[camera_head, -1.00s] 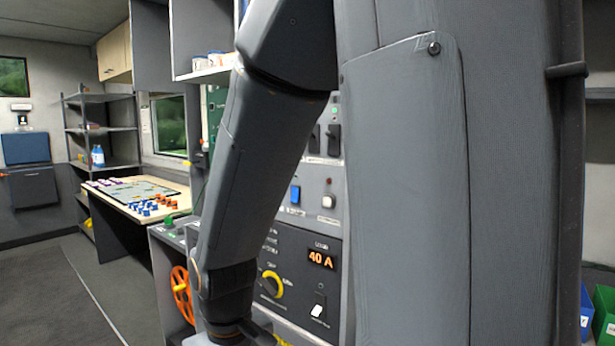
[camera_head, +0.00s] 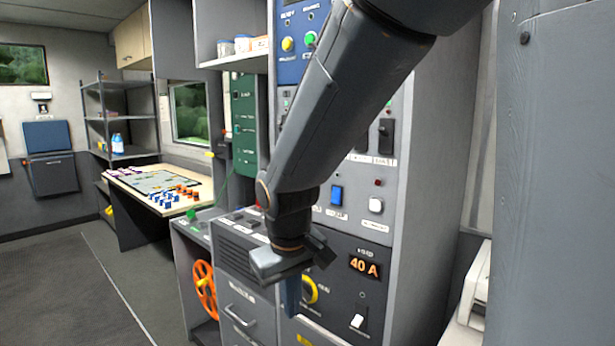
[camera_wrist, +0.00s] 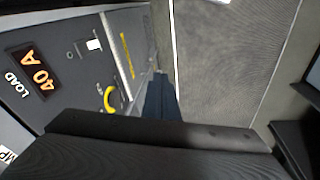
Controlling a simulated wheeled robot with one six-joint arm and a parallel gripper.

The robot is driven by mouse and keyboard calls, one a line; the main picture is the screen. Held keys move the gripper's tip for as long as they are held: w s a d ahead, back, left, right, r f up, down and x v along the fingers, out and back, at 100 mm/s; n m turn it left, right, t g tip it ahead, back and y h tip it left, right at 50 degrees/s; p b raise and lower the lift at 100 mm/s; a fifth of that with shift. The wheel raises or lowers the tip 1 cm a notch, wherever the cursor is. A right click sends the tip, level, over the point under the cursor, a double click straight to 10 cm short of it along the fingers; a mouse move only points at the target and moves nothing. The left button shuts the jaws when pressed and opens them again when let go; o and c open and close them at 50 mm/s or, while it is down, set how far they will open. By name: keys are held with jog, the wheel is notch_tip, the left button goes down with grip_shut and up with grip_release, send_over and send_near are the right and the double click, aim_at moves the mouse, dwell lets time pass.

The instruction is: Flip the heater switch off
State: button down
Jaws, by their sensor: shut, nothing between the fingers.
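The grey control rack carries several switches, and their labels are too small to read, so I cannot tell which is the heater switch. Black switches (camera_head: 385,136) are higher up. My gripper (camera_head: 291,312) is shut and empty, fingers pointing down, in front of the load panel's left part. Its fingers also show in the wrist view (camera_wrist: 160,82), apart from the switch.
A yellow-ringed knob (camera_head: 310,290) is beside my fingers, partly hidden by them in the head view. An orange handwheel (camera_head: 204,291) is at lower left. A map table (camera_head: 158,188) with small blue and orange pieces stands further back. The floor (camera_head: 60,290) at left is clear.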

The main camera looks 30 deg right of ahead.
jog(key=w+d+r+t+h+p, duration=0.1)
jog(key=w+r, duration=0.2)
jog(key=r, duration=0.5)
jog(key=w+d+r+n+t+h, duration=0.1)
jog(key=w+d+r+t, duration=0.1)
jog(key=r, duration=0.7)
jog(key=w+d+r+t+p, duration=0.1)
jog(key=w+d+r, duration=0.1)
jog(key=w+r, duration=0.3)
notch_tip(320, 180, up, 4)
jog(key=shift+r+n+t+h+p, duration=0.1)
jog(key=shift+n+t+h+p, duration=0.2)
jog(key=shift+h+p, duration=0.1)
jog(key=w+d+f+p, duration=0.3)
jog(key=w+d+f, duration=0.3)
jog(key=w+f, duration=0.1)
jog(key=shift+d+f, duration=0.2)
jog(key=shift+d, duration=0.2)
